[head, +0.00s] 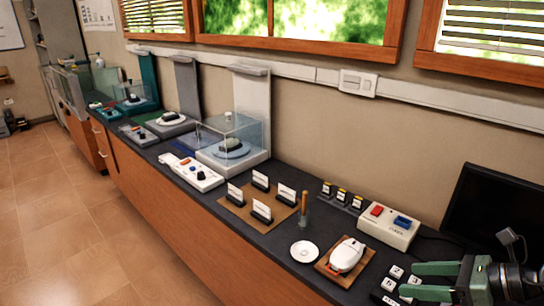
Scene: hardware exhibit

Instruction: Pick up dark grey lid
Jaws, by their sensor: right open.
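I cannot pick out a dark grey lid for certain. A small dark rounded piece (232,143) sits on a dish inside a clear display case (247,133) at the middle of the counter. A similar dark piece (169,116) lies on a white dish farther back. My left gripper is out of view.
The dark counter (272,222) runs along the wall.

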